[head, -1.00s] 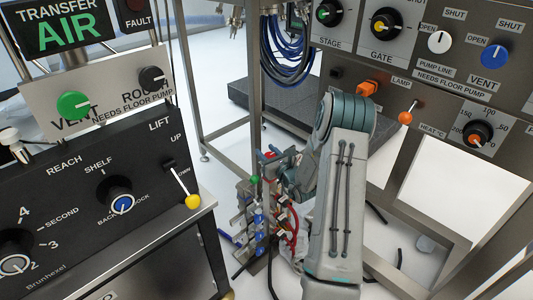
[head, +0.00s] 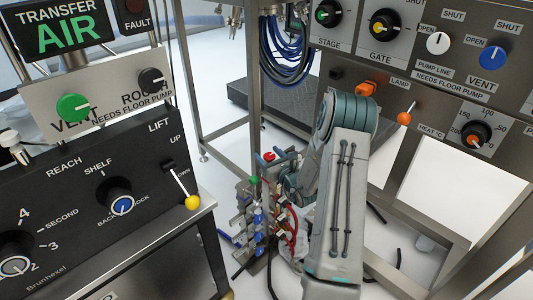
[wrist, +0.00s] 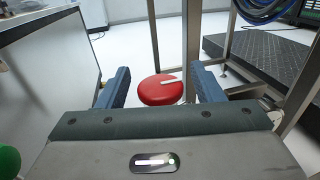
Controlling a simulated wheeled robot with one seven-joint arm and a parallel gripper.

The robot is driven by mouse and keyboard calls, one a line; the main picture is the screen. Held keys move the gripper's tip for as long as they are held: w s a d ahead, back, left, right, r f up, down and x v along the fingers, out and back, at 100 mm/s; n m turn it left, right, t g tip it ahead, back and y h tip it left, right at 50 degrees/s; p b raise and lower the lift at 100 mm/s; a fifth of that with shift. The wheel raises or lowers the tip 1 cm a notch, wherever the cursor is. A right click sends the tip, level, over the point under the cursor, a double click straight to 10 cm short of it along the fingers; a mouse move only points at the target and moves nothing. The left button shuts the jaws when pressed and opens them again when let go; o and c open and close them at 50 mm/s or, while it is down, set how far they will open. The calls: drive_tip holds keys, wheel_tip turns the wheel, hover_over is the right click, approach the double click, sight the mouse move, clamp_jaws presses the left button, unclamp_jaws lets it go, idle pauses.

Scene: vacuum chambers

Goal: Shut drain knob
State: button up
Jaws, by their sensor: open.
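A round red knob (wrist: 160,90) with a pale pointer line sits between and just beyond my gripper's blue fingers in the wrist view. My gripper (wrist: 162,86) is open, with a gap on both sides of the knob. The pointer line runs roughly crosswise, toward the right finger. In the head view the red knob (head: 268,156) shows small at the top of a valve stand (head: 252,215), partly hidden by my gripper. No label on it is readable, so I cannot confirm it is the drain knob.
A green knob (head: 253,181) is on the same stand, with blue fittings and red hoses below. A metal frame post (head: 255,90) stands close behind. Control panels flank both sides. A dark slab (head: 285,110) lies behind.

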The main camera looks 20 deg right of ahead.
drive_tip(key=s+d+p, duration=0.1)
drive_tip(key=s+p, duration=0.1)
drive_tip(key=s, duration=1)
drive_tip(key=shift+s+d, duration=0.2)
drive_tip(key=shift+r, duration=0.1)
drive_tip(key=s+a+r+n+g+y+p, duration=0.1)
drive_tip(key=a+r+n+g+y+p, duration=0.4)
drive_tip(key=a+r+n+y+p, duration=0.75)
drive_tip(key=s+a+r+n+g+h+p, duration=0.25)
drive_tip(key=s+a+r+n+g, duration=0.65)
drive_tip(key=a+r, duration=0.5)
drive_tip(key=s+r+n+g+h+p, duration=0.45)
drive_tip(key=s+r+n+p, duration=0.25)
drive_tip(key=s+r, duration=0.25)
drive_tip(key=s+d+r+n+t+h+p, duration=0.2)
drive_tip(key=d+r+n+h+p, duration=0.4)
drive_tip(key=r, duration=0.4)
drive_tip(key=shift+s+d+r+t+h+p, duration=0.25)
drive_tip(key=shift+d+r+t+h+p, duration=0.05)
drive_tip(key=shift+d+t+h+p, duration=0.3)
